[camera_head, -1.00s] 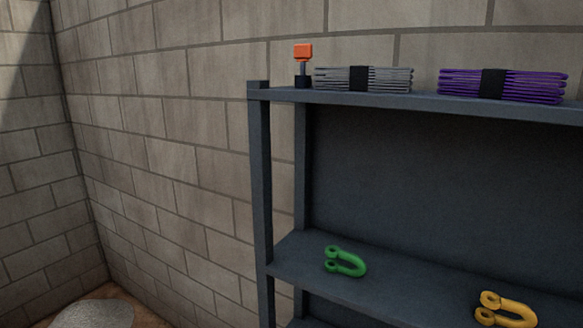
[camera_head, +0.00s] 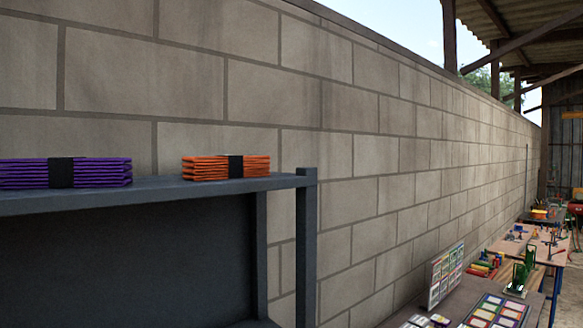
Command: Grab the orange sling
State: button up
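The orange sling (camera_head: 203,168) is a flat folded bundle with a black band around its middle. It lies on the top board of the dark grey shelf (camera_head: 225,188), near the shelf's right end post. My gripper is not in view.
A purple sling (camera_head: 100,173) with a black band lies left of the orange one, with a bare gap between them. A block wall (camera_head: 380,160) stands close behind. At lower right are a table with a card board (camera_head: 445,275) and a workbench with tools (camera_head: 540,243).

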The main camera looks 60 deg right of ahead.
aim_at(228, 166)
jog(key=k+z, duration=0.1)
jog(key=z, duration=0.9)
jog(key=k+u, duration=0.15)
jog(key=u, duration=0.3)
